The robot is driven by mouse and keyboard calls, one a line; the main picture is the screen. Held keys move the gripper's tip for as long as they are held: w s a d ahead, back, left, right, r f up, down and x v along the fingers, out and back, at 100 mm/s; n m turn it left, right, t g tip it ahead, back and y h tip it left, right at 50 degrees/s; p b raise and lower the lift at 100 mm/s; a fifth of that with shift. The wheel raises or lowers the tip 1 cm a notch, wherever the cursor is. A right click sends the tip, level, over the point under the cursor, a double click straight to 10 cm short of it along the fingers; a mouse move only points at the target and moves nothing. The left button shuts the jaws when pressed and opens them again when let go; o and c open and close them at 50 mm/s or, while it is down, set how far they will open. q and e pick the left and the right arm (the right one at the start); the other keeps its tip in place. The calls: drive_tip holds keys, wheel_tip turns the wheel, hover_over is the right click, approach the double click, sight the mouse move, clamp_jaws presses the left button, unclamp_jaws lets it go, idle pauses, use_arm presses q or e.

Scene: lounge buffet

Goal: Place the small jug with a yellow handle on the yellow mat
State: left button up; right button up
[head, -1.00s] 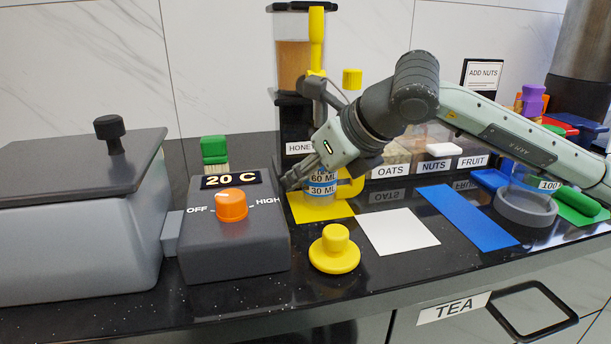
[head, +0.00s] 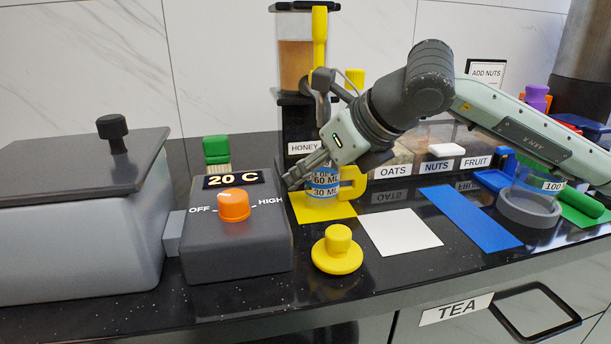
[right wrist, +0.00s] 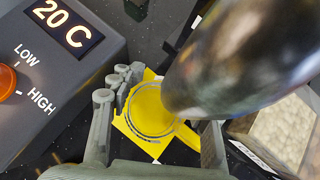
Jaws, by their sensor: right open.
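The small jug (head: 323,184) has a clear body with blue 60 ML and 30 ML marks and a yellow handle (head: 353,184) on its right. It stands upright on the yellow mat (head: 310,213) beside the grey heater box. My right gripper (head: 293,178) is open at the jug's upper left, partly in front of its rim. In the right wrist view the jug (right wrist: 150,112) is seen from above between the spread fingers, over the yellow mat (right wrist: 124,127). A dark blurred shape hides part of it there. My left gripper is not in view.
The heater box (head: 236,250) with an orange knob is close left. The honey dispenser (head: 296,125) stands behind. A yellow lid (head: 338,252) lies in front, with a bare white mat (head: 400,232) and blue mat (head: 470,218) to the right.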

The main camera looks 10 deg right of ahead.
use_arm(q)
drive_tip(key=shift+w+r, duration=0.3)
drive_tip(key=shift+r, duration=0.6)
use_arm(e)
drive_tip(key=v, duration=1)
drive_tip(key=shift+s+r, duration=0.15)
drive_tip(key=shift+s, duration=0.1)
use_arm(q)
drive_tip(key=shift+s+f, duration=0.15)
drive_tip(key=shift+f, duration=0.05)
use_arm(e)
drive_tip(key=shift+d, duration=0.1)
